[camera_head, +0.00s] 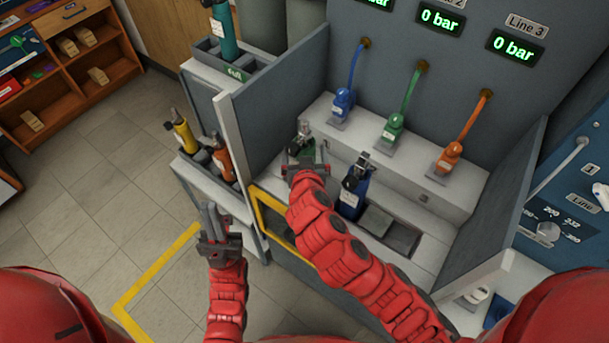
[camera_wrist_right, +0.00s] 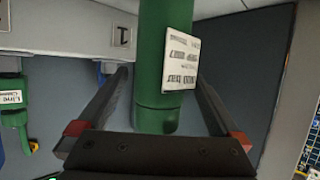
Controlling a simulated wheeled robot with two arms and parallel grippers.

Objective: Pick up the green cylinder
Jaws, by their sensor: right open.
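A green cylinder (camera_head: 301,152) with a grey valve on top stands in the left part of the test bench, partly hidden by my right gripper (camera_head: 304,170). In the right wrist view the green cylinder (camera_wrist_right: 158,119) with its white label lies between the two open fingers of my right gripper (camera_wrist_right: 160,100), with a gap showing on each side. My left gripper (camera_head: 214,222) is in front of the bench's left side, apart from any object; its fingers show close together, and I cannot tell how far apart they are.
A blue cylinder (camera_head: 352,192) stands right of the green one. Blue (camera_head: 342,103), green (camera_head: 393,128) and orange (camera_head: 450,157) hose connectors sit on the ledge behind. A side rack holds yellow (camera_head: 185,136) and orange (camera_head: 221,160) cylinders; a teal-green cylinder (camera_head: 224,32) stands higher. The bench's partition (camera_head: 270,105) rises at left.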

